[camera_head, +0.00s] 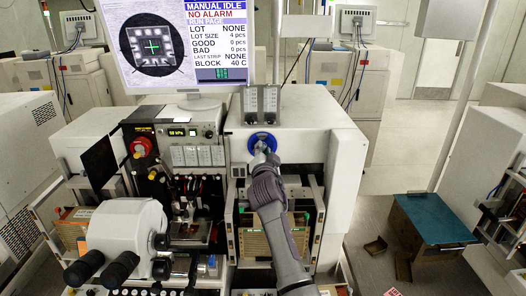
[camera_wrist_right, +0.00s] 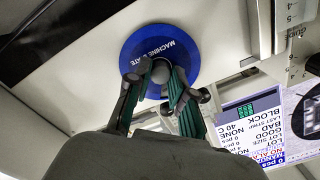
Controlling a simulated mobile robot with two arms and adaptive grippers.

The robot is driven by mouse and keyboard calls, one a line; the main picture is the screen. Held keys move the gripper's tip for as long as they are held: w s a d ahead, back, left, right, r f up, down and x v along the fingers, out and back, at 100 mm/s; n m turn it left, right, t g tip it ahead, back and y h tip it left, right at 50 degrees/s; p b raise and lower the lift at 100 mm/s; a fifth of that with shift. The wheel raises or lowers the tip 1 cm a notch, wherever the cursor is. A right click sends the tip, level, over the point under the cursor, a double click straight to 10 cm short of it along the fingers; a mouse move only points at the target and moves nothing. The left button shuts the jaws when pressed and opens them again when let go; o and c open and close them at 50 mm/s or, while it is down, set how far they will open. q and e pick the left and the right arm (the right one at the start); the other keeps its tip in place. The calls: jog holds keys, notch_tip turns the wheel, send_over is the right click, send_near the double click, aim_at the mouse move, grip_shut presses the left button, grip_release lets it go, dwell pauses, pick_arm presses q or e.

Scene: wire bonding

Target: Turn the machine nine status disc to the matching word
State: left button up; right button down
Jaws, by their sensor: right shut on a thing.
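The blue status disc (camera_head: 252,138) is on the white front panel of the machine, below the monitor. In the right wrist view the disc (camera_wrist_right: 190,52) fills the upper middle, with white lettering that reads "MACHINE" and ends in "ATE"; part of it is hidden. My right gripper (camera_head: 263,152) reaches up to the disc from below. In the wrist view its fingers (camera_wrist_right: 160,76) are shut on the grey knob (camera_wrist_right: 160,72) at the disc's centre. The monitor (camera_head: 190,45) reads "MANUAL IDLE" and "NO ALARM". My left gripper is out of view.
Two small grey panels (camera_head: 262,100) stand just above the disc. A red knob (camera_head: 142,147) and a white microscope-like unit (camera_head: 125,235) are at the left. A teal-topped box (camera_head: 433,217) stands on the floor at the right.

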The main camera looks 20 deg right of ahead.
jog(key=shift+n, duration=0.4)
jog(key=shift+r+n+b, duration=0.1)
jog(key=shift+n+b, duration=0.4)
jog(key=shift+n, duration=0.5)
jog(key=n+p, duration=0.2)
jog(key=n, duration=0.8)
jog(key=n+p, duration=0.2)
jog(key=n, duration=0.9)
jog(key=n+p, duration=0.3)
jog(key=n, duration=0.7)
jog(key=shift+w+a+r+n+h, duration=0.1)
jog(key=shift+r+n+h, duration=0.15)
jog(key=shift+n+h, duration=0.05)
jog(key=shift+n, duration=0.3)
